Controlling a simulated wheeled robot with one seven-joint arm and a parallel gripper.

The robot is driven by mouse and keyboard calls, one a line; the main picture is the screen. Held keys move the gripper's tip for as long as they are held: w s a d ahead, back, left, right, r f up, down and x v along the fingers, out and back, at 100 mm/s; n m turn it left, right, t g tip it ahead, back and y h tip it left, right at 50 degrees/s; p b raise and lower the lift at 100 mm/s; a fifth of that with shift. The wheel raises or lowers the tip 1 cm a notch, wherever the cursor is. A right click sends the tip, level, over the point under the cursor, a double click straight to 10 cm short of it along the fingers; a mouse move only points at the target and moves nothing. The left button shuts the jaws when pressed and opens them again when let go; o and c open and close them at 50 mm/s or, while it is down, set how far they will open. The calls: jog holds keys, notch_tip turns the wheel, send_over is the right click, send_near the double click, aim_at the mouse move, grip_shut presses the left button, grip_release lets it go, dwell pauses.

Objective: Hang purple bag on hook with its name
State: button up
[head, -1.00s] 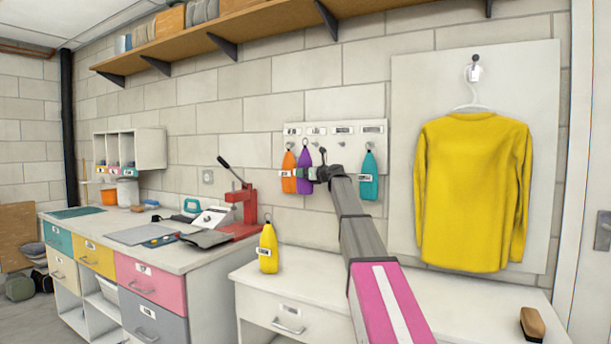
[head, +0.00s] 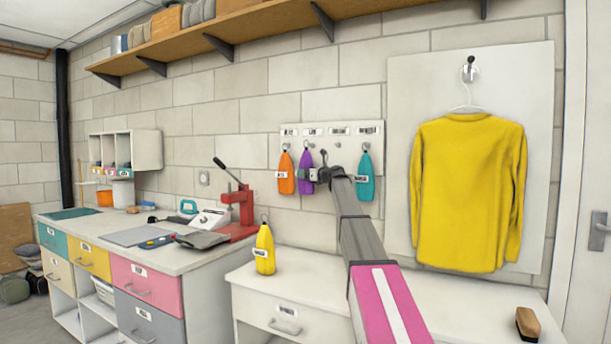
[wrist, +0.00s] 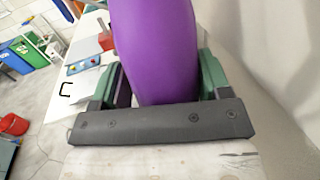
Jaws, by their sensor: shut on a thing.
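The purple bag (head: 306,160) is upright at the white hook rail (head: 361,134), just below its second label from the left. My gripper (head: 317,175) is shut on the lower part of the bag from the right. In the wrist view the purple bag (wrist: 155,45) fills the space between the green fingers of my gripper (wrist: 157,85). I cannot tell whether the bag's loop is around the hook. The label words are too small to read.
An orange bag (head: 286,185) hangs left of the purple one, and a teal bag (head: 365,188) hangs right. A yellow bag (head: 264,247) stands on the white drawer table (head: 285,290). A yellow shirt (head: 468,190) hangs farther right. A brush (head: 528,324) lies on the table.

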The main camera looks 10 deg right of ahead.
jog(key=shift+w+d+f, duration=0.1)
jog(key=shift+w+d, duration=0.6)
jog(key=shift+w, duration=0.2)
jog(key=shift+w+d+f, duration=0.3)
jog(key=shift+w, duration=0.1)
